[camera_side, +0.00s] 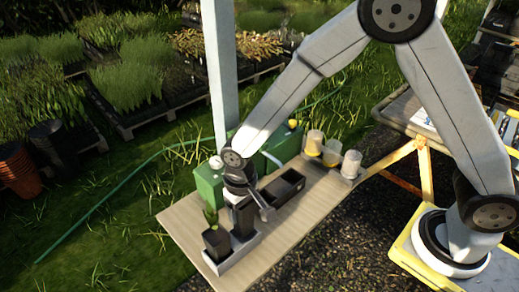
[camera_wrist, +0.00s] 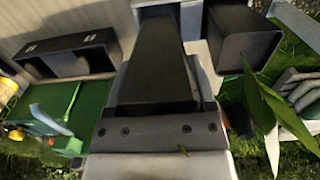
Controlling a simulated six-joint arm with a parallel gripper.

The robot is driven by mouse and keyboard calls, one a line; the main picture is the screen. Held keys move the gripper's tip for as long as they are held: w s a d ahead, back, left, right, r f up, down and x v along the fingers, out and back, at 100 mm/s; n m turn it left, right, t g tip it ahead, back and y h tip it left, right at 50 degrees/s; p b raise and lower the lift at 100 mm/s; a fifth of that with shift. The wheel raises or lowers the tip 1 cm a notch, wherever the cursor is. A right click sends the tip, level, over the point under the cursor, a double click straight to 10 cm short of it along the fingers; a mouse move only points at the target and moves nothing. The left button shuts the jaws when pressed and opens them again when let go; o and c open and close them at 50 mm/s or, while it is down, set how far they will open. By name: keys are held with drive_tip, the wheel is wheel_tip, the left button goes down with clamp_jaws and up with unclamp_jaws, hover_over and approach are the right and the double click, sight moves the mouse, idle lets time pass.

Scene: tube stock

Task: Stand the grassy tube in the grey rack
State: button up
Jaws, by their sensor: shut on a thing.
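My gripper (camera_side: 243,196) is low over the grey rack (camera_side: 243,252) at the near left of the table. It is shut on a dark square tube (camera_side: 243,218), which also fills the middle of the wrist view (camera_wrist: 158,60). This tube is upright, with its lower end at the rack; I cannot tell whether it rests on the rack's floor. Its top is hidden by my gripper, so I see no clear grass, only a tiny green sprig (camera_wrist: 183,151) in the wrist view. Another black tube (camera_side: 216,243) with broad green leaves (camera_side: 211,217) stands beside it in the rack.
A black holder (camera_side: 291,184) with openings lies behind my gripper. A green box (camera_side: 207,186) stands at the table's far left edge. Clear cups (camera_side: 351,163) stand at the far right. The bare wooden table top (camera_side: 300,215) is free at the front right.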

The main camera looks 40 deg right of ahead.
drive_tip(key=shift+f, duration=2.45)
drive_tip(key=shift+f, duration=0.4)
drive_tip(key=o, duration=1.3)
drive_tip(key=shift+o, duration=0.2)
drive_tip(key=shift+r, duration=0.15)
wheel_tip(320, 180, up, 8)
drive_tip(key=shift+f, duration=0.25)
drive_tip(key=s+d+r+t, duration=0.1)
drive_tip(key=s+d+r, duration=0.2)
drive_tip(key=d, duration=0.5)
drive_tip(key=s+d+r+t, duration=0.1)
drive_tip(key=s+d+r, duration=0.2)
drive_tip(key=s+d, duration=0.3)
drive_tip(key=d, duration=0.3)
drive_tip(key=shift+s+d+r+t, duration=0.2)
drive_tip(key=shift+d+r+t, duration=0.1)
drive_tip(key=shift+r, duration=0.05)
